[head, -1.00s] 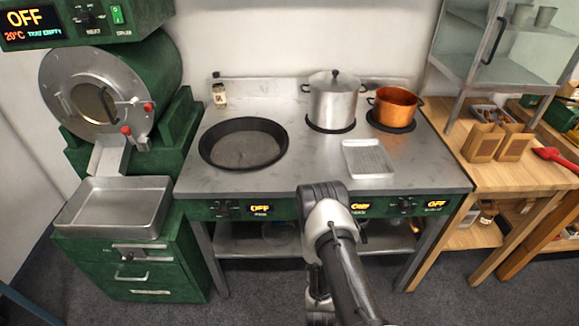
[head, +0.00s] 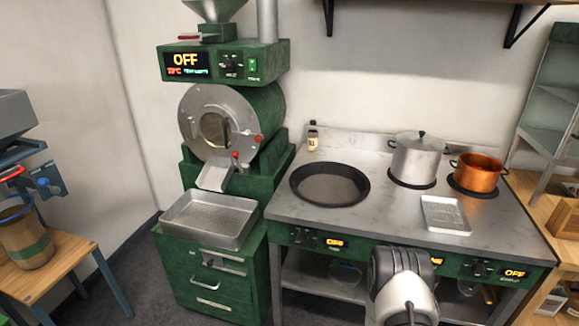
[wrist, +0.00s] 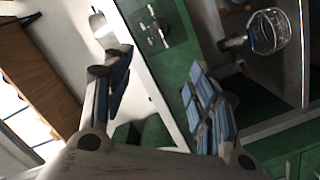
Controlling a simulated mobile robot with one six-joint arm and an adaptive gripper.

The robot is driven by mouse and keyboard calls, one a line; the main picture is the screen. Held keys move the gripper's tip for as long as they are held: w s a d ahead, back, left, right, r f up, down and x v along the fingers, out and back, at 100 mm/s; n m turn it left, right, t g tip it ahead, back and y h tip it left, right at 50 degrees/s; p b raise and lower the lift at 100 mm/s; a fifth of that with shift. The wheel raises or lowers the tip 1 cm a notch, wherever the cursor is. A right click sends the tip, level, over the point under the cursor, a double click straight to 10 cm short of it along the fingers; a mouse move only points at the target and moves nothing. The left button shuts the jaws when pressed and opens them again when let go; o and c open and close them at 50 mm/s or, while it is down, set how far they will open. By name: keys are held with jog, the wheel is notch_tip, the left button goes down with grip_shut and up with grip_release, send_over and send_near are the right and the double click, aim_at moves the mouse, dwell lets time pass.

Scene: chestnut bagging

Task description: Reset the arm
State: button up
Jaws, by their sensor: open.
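My gripper (wrist: 160,100) shows in the wrist view with its two blue-padded fingers spread wide apart and nothing between them. Beyond the fingers are a green panel (wrist: 165,55) with knobs and a glass bowl (wrist: 268,32) on a shelf. In the head view my arm stands in front of the stove table (head: 395,222), at its front edge. The gripper itself cannot be made out in the head view.
A green roaster (head: 262,112) reading OFF stands left of the stove, with a perforated metal tray (head: 205,240) below its chute. On the stove are a black pan (head: 330,186), a steel pot (head: 415,160), a copper pot (head: 478,176) and a small tray (head: 445,215). A wooden stand (head: 50,280) is far left.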

jog(key=w+a+r+m+g+y, duration=0.2)
jog(key=w+a+r, duration=0.1)
jog(key=r, duration=0.6)
jog(key=w+a+r+m+g+y, duration=0.1)
jog(key=w+a+r+g+y, duration=0.15)
jog(key=r, duration=0.55)
jog(key=s+a+r+m+g+y, duration=0.1)
jog(key=s+a+r, duration=0.2)
jog(key=s+r, duration=0.15)
jog(key=s+a+r+g+y, duration=0.1)
jog(key=s+a+r, duration=0.1)
jog(key=s+r, duration=0.3)
jog(key=s+a+r+m+g, duration=0.1)
jog(key=s+r+g, duration=0.1)
jog(key=s, duration=1.1)
jog(key=s+a+r+m+g, duration=0.1)
jog(key=s+r, duration=0.3)
jog(key=s, duration=0.9)
jog(key=shift+a+g, duration=0.5)
jog(key=shift+g, duration=0.35)
